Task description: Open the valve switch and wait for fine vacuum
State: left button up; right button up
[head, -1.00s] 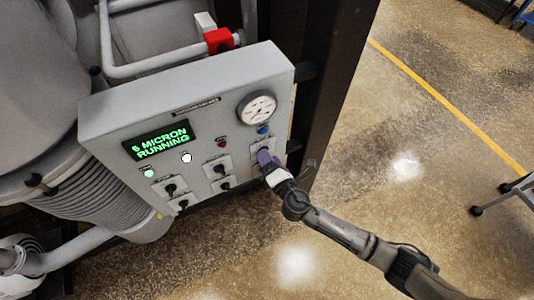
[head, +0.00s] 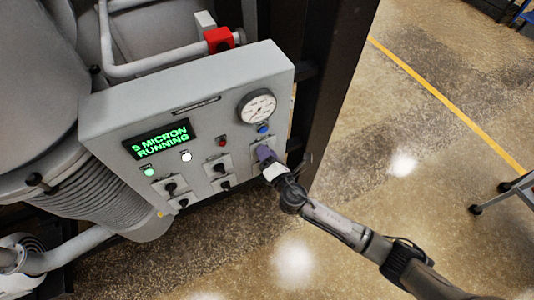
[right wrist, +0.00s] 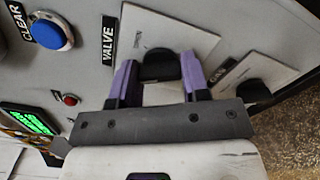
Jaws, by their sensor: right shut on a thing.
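The valve switch (right wrist: 160,66) is a black knob on a pale square plate beside the label VALVE in the right wrist view. My right gripper (right wrist: 158,78) has its two purple fingers on either side of this knob and is shut on it. In the head view my right gripper (head: 264,153) is at the switch at the panel's right side, hiding most of the knob. The green display (head: 162,139) on the grey control panel (head: 190,92) reads what looks like 5 MICRON RUNNING. My left gripper is not in view.
A dial gauge (head: 257,107) and a blue button (head: 263,128) sit above the switch. Several other black switches, a red button (head: 221,142) and two lit lamps are on the panel. A dark post (head: 335,90) stands to its right. The floor beyond is open.

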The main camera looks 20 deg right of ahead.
jog(key=shift+c, duration=0.8)
jog(key=shift+m+b, duration=1.7)
jog(key=shift+m, duration=4.2)
